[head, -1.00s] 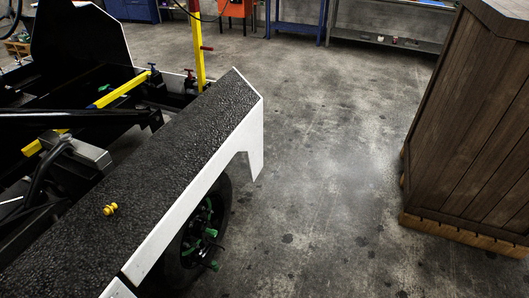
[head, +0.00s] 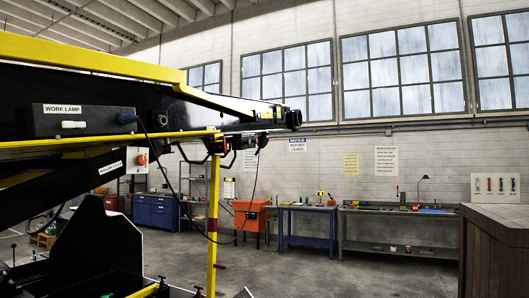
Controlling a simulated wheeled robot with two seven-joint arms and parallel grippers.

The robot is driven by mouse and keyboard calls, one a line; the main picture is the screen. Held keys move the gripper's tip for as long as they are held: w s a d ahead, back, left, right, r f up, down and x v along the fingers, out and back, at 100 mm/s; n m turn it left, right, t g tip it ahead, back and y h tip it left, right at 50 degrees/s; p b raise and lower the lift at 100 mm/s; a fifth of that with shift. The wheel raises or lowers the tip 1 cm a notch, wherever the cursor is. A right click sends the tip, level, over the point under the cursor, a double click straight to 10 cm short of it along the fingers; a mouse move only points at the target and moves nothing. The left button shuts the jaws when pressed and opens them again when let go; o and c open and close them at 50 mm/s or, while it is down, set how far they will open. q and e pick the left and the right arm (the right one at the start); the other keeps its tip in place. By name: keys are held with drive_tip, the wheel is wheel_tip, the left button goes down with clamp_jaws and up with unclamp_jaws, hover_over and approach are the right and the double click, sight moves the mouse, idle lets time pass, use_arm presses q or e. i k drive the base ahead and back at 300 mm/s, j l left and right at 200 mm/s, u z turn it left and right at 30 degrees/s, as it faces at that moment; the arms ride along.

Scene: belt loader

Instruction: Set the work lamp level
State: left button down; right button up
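A dark box (head: 85,121) labelled "WORK LAMP" is mounted on the side of the belt loader's raised black boom (head: 165,100), at the left of the head view. It has a white switch-like part (head: 73,125) and a blue plug (head: 127,118) at its right end. A thin black cable (head: 180,152) runs from the plug, droops in a loop and rises towards dark fittings (head: 250,141) under the boom's far end. I cannot tell which fitting is the lamp, or its tilt. Neither of my grippers is in view.
A yellow post (head: 213,220) stands under the boom. Blue cabinets (head: 156,212), an orange cabinet (head: 250,219), a blue workbench (head: 308,227) and a grey bench (head: 400,229) line the back. A wooden crate (head: 495,250) is at right.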

sight(263, 139)
drive_tip(key=i+l+z, duration=0.2)
drive_tip(key=i, duration=0.25)
drive_tip(key=i+z, duration=0.25)
drive_tip(key=i, duration=0.25)
drive_tip(key=i+z, duration=0.1)
drive_tip(key=i, duration=1.75)
